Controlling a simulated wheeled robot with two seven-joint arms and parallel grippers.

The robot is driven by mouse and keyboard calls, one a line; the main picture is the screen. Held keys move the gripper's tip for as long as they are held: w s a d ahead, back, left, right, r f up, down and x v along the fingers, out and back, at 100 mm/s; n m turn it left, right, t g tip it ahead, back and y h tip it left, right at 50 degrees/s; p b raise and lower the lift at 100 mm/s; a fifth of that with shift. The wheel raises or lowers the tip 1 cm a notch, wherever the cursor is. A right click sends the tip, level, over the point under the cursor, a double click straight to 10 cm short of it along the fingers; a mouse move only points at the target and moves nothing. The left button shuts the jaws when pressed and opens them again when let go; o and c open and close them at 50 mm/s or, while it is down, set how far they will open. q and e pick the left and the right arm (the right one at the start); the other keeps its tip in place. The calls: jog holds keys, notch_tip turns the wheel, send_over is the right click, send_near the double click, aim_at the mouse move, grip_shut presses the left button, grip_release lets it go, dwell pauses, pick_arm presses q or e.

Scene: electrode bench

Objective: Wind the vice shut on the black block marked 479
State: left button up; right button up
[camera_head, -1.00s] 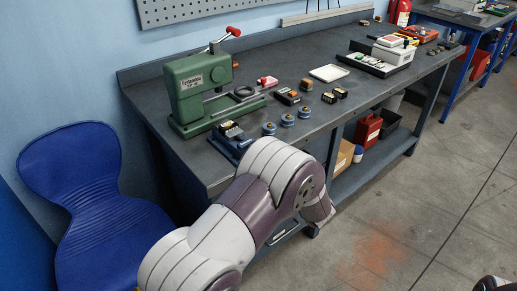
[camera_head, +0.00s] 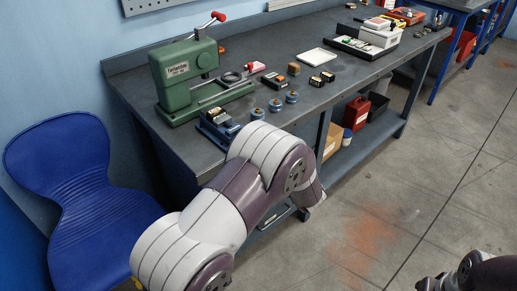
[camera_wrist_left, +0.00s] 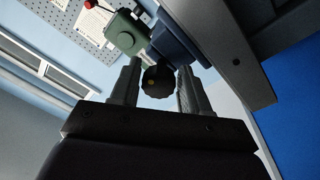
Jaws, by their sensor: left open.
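The small blue vice (camera_head: 214,133) sits at the front edge of the bench, with a dark block (camera_head: 217,115) with pale and yellowish parts at its top. Its marking is too small to read. In the left wrist view the vice (camera_wrist_left: 178,42) shows with its round black knob (camera_wrist_left: 158,82) in front. My left gripper (camera_wrist_left: 160,67) is open, its two fingers on either side of the knob with a gap visible on each side. In the head view my own left arm hides this gripper and the knob. My right gripper is not shown.
A green press (camera_head: 178,75) with a red-tipped lever stands behind the vice. Several blue round pieces (camera_head: 275,105) stand to its right, near small blocks (camera_head: 316,81) and a white tray (camera_head: 317,56). A blue chair (camera_head: 70,185) stands left of the bench.

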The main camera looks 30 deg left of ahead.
pick_arm(q)
jog(key=v, duration=1.2)
jog(key=shift+d, duration=0.1)
